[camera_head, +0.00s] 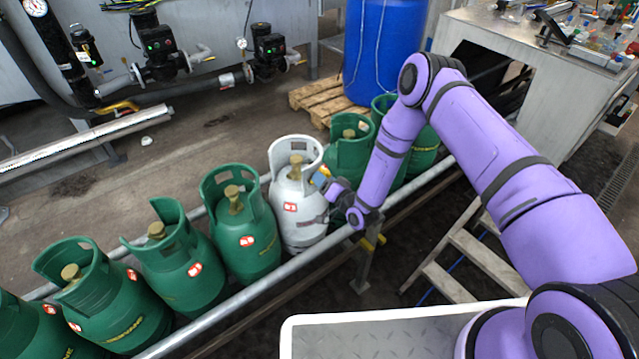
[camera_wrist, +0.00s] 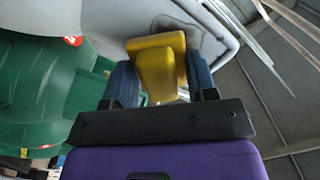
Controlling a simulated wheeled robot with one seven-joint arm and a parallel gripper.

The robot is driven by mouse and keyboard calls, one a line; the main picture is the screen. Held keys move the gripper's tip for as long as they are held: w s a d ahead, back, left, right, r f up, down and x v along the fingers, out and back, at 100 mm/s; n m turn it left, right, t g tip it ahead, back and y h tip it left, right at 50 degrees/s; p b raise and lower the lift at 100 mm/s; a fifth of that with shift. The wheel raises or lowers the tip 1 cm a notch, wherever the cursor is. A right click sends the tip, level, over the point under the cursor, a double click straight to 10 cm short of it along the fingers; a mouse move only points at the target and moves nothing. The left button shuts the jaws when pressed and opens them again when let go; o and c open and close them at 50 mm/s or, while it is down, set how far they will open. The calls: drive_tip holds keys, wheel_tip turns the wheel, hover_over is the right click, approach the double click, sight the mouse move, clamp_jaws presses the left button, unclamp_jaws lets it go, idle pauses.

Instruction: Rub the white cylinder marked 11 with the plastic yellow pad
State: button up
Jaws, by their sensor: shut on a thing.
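The white cylinder (camera_head: 290,228) stands upright in the row on the conveyor, with red labels too small to read surely. In the wrist view its white surface (camera_wrist: 105,18) fills the upper part. My gripper (camera_head: 321,180) is at the cylinder's upper right side, just below its collar. It is shut on the yellow pad (camera_wrist: 160,62), which sits between the two blue-grey fingers. The pad's far end overlaps the white surface in the wrist view; I cannot tell whether it touches. In the head view the pad is mostly hidden by the fingers.
Green cylinders stand on both sides of the white one, the nearest left one (camera_head: 245,240) close by and another (camera_head: 349,150) behind my gripper. A conveyor rail (camera_head: 262,283) runs along the front.

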sight(304, 183)
drive_tip(key=shift+w+d, duration=0.2)
drive_tip(key=shift+d, duration=0.1)
drive_tip(key=shift+s+a, duration=0.1)
drive_tip(key=shift+a, duration=0.05)
drive_tip(key=shift+s+a, duration=0.55)
drive_tip(key=shift+a, duration=0.3)
drive_tip(key=shift+s+a, duration=0.6)
drive_tip(key=shift+a, duration=0.2)
drive_tip(key=shift+s+a, duration=0.55)
drive_tip(key=shift+a, duration=0.3)
drive_tip(key=v, duration=0.6)
drive_tip(key=shift+d, duration=0.1)
